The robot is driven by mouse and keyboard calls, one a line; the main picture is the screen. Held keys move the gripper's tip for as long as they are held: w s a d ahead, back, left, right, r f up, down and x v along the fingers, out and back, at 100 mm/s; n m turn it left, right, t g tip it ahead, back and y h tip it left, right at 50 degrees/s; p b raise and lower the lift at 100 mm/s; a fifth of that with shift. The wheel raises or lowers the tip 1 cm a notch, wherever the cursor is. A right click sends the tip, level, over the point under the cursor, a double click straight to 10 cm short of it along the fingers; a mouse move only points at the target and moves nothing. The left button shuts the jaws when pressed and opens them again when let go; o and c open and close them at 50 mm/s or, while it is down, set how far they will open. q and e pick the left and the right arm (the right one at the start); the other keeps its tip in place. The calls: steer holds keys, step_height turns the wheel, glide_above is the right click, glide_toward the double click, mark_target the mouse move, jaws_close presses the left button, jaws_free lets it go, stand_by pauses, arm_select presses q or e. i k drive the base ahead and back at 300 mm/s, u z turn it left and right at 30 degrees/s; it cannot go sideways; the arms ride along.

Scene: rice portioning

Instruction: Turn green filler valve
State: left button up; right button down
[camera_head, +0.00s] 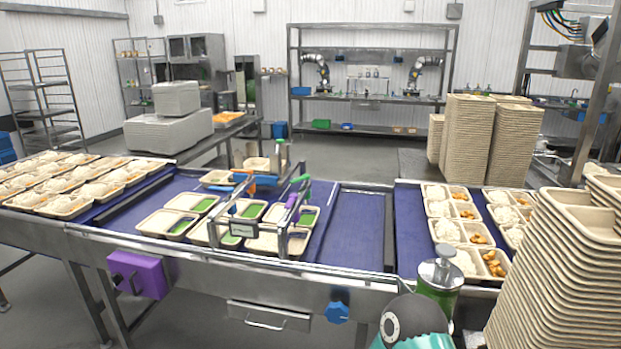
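A metal filler frame (243,235) stands over the belt in the middle, with coloured parts on it. A small green part (300,179) sits at its upper right end, with a purple part (291,201) just below. I cannot tell for certain whether this green part is the filler valve. Trays with a green filling (252,210) lie under and beside the frame. A dark and teal piece, perhaps of my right arm, shows at the bottom edge. No fingertips of either gripper show.
A green container with a metal top (440,273) stands at the front right, near tall tray stacks (555,275). Trays of rice (65,206) fill the left belt; rice and orange food trays (463,236) lie on the right. A bare blue belt stretch (350,231) lies between.

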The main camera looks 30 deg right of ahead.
mark_target(305, 177)
steer(key=z, duration=0.2)
steer(key=i, duration=0.95)
steer(key=z, duration=0.05)
